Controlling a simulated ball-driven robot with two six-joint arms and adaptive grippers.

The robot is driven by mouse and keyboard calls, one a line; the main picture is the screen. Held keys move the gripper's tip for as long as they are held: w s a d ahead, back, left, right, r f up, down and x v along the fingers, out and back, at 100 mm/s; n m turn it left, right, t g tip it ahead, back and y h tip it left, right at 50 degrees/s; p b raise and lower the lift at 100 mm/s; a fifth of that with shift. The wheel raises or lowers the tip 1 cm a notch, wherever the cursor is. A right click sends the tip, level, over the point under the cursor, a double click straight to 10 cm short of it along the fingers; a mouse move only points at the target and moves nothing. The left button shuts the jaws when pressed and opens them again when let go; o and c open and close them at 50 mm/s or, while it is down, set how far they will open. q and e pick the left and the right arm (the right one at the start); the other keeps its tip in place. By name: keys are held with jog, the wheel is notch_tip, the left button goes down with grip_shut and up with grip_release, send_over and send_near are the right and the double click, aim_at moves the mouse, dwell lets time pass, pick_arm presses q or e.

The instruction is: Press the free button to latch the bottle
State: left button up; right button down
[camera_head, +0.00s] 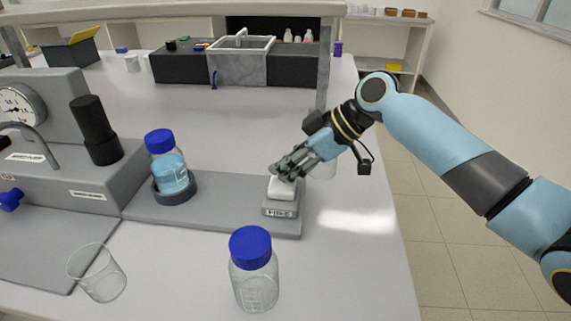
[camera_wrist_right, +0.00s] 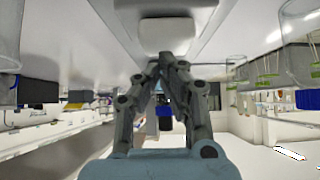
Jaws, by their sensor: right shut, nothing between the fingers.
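The button (camera_head: 282,190) is a white block on a small grey labelled box at the right end of a flat grey base (camera_head: 228,205). My right gripper (camera_head: 285,174) is shut and empty, tilted down, with its fingertips right at the button's top. In the right wrist view the shut fingers (camera_wrist_right: 171,66) point at the white button (camera_wrist_right: 164,38). I cannot tell whether they touch it. A bottle (camera_head: 171,180) with blue liquid and a blue cap stands upright in a dark ring holder (camera_head: 177,196) on the same base. My left gripper is not in view.
A clear blue-capped bottle (camera_head: 254,285) stands at the front, and a clear glass beaker (camera_head: 98,274) stands front left. A grey rig (camera_head: 75,180) with a gauge and a black cylinder (camera_head: 95,128) is at left.

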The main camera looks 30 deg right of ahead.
notch_tip(320, 180, down, 2)
jog(key=shift+f+b, duration=0.1)
jog(key=shift+b, duration=0.7)
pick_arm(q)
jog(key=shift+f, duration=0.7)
pick_arm(e)
jog(key=shift+s+r, duration=0.1)
jog(key=shift+r, duration=0.1)
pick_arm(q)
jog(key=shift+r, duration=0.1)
pick_arm(e)
jog(key=shift+r+p, duration=0.3)
jog(key=shift+p, duration=0.15)
jog(key=r+p, duration=0.2)
jog(key=r, duration=0.1)
jog(key=r+p, duration=0.1)
jog(key=shift+d+r, duration=0.2)
jog(key=shift+d, duration=0.05)
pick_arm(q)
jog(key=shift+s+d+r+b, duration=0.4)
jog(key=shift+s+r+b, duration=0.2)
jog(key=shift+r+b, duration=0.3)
pick_arm(e)
jog(key=v, duration=0.9)
